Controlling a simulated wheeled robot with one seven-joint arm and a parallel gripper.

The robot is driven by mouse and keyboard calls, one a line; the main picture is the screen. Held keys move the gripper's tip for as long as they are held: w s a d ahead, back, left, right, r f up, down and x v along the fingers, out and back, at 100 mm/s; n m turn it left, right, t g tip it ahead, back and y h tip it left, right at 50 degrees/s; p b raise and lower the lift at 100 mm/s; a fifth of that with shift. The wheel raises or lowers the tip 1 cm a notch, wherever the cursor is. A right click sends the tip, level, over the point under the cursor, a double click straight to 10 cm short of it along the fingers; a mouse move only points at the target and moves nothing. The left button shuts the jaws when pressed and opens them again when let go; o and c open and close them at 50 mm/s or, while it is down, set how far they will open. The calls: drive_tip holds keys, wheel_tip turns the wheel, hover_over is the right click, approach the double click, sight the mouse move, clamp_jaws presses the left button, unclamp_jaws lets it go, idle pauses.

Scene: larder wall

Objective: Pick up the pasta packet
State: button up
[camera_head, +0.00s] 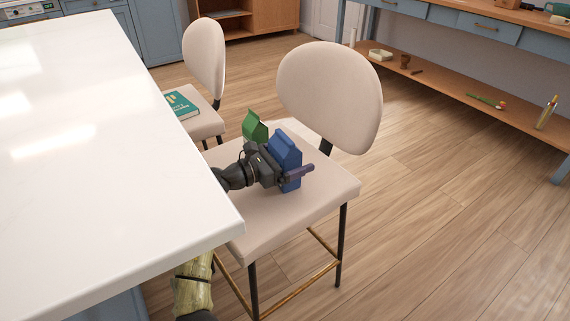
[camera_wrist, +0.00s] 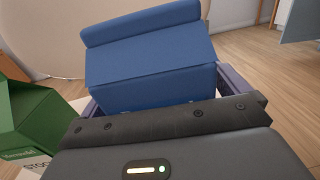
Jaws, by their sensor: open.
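A blue gable-topped packet (camera_head: 287,152) stands on the seat of the nearer cream chair. No label on it is readable, so I cannot tell by name that it is the pasta packet. My gripper (camera_head: 284,168) is at this blue packet, with a purple finger across its near side. In the wrist view the blue packet (camera_wrist: 150,60) sits between the two open fingers, which show at its left and right edges. Its lower part is hidden behind my gripper body. A green packet (camera_head: 255,127) stands just behind, and shows at the left in the wrist view (camera_wrist: 35,125).
The nearer chair's seat (camera_head: 320,190) has free room at its front right; its backrest (camera_head: 335,95) rises behind the packets. A white counter (camera_head: 100,130) edges close on the left. A teal book (camera_head: 181,105) lies on the farther chair. A blue-drawered bench (camera_head: 470,30) stands at right.

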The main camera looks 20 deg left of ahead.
sight(291, 144)
idle(0.3)
drive_tip(key=c, duration=1.3)
drive_tip(key=shift+r, duration=0.1)
wheel_tip(291, 144, up, 4)
drive_tip(key=shift+f+p, duration=0.1)
drive_tip(key=shift+p, duration=1.05)
drive_tip(key=s+d+p, duration=0.1)
drive_tip(key=s+d, duration=0.2)
drive_tip(key=d, duration=0.1)
drive_tip(key=s+d+p, duration=0.2)
drive_tip(key=s+d, duration=0.2)
drive_tip(key=d, duration=0.1)
drive_tip(key=s+d+p, duration=0.1)
drive_tip(key=s+d, duration=0.3)
drive_tip(key=d, duration=0.1)
drive_tip(key=shift+d+f+p, duration=0.1)
drive_tip(key=shift+f+p, duration=0.1)
drive_tip(key=shift+p, duration=0.15)
